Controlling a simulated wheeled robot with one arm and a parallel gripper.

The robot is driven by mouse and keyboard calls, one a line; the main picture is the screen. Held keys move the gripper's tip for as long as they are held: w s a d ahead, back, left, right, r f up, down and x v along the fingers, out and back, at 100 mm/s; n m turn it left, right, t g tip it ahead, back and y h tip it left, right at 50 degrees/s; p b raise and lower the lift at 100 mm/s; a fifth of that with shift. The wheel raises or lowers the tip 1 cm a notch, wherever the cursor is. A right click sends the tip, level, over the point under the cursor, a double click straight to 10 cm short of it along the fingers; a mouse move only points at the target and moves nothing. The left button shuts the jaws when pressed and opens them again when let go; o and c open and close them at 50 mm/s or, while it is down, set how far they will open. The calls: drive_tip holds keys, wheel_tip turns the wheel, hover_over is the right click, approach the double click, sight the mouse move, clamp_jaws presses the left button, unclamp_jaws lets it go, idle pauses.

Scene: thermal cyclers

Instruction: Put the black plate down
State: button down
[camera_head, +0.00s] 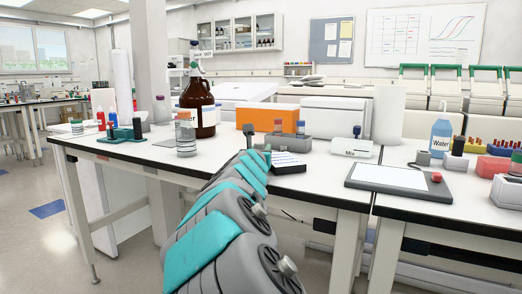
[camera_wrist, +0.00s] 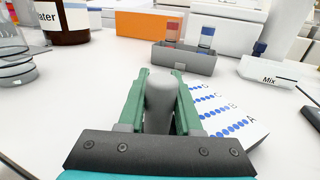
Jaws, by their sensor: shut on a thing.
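The black plate (camera_head: 289,163) has dark sides and a pale top, and it is at the front middle of the white bench. In the wrist view, the plate (camera_wrist: 228,118) shows rows of blue dots with letters, just right of my fingers. My gripper (camera_wrist: 161,80) has green fingers around a grey rounded upright piece (camera_wrist: 160,103). My gripper (camera_head: 266,149) shows at the plate's left end in the head view. The plate's left edge and where it meets the fingers are hidden. I cannot tell whether its underside touches the bench.
A grey block (camera_head: 283,140) with two capped tubes stands just behind the plate. A Mix device (camera_head: 352,148) is to the right, then a dark pad (camera_head: 400,179). A brown bottle (camera_head: 197,108) and a glass beaker (camera_head: 186,139) are left. Bare bench (camera_head: 235,147) lies between.

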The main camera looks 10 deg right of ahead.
drive_tip(key=shift+f, duration=0.15)
drive_tip(key=c, duration=0.6)
unclamp_jaws()
drive_tip(key=shift+r, duration=0.35)
drive_tip(key=b+v, duration=0.3)
drive_tip(key=v, duration=0.9)
drive_tip(key=shift+f, duration=0.15)
